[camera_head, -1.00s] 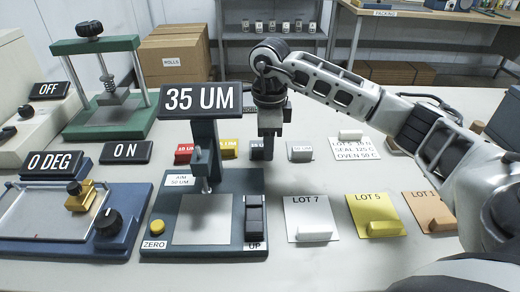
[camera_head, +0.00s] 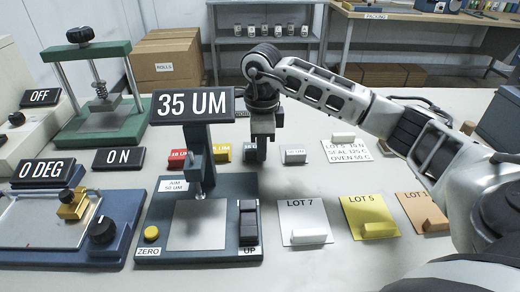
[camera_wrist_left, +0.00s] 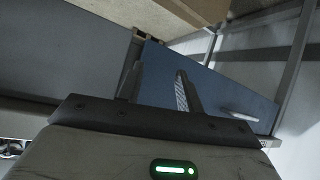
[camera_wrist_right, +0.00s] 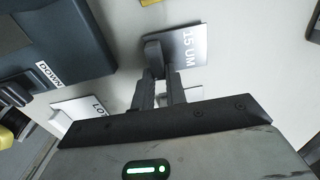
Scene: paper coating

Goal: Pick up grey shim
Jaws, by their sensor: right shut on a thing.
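My right gripper (camera_head: 262,152) reaches down over the row of shims behind the gauge. In the right wrist view, its fingers (camera_wrist_right: 158,80) are shut on the raised grip of a grey shim (camera_wrist_right: 186,48) with white "UM" lettering. In the head view this shim (camera_head: 250,153) looks dark slate grey and is partly hidden by the gripper; I cannot tell whether it is off the table. A lighter grey shim (camera_head: 294,157) lies just to its right. My left gripper shows only in the left wrist view (camera_wrist_left: 158,82), its fingers apart and empty.
A yellow shim (camera_head: 222,153) and a red shim (camera_head: 180,158) lie to the left. The gauge (camera_head: 165,215), with its "35 UM" display (camera_head: 193,104), stands in front left. Lot 7 (camera_head: 302,212) and Lot 5 (camera_head: 370,206) cards lie in front right.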

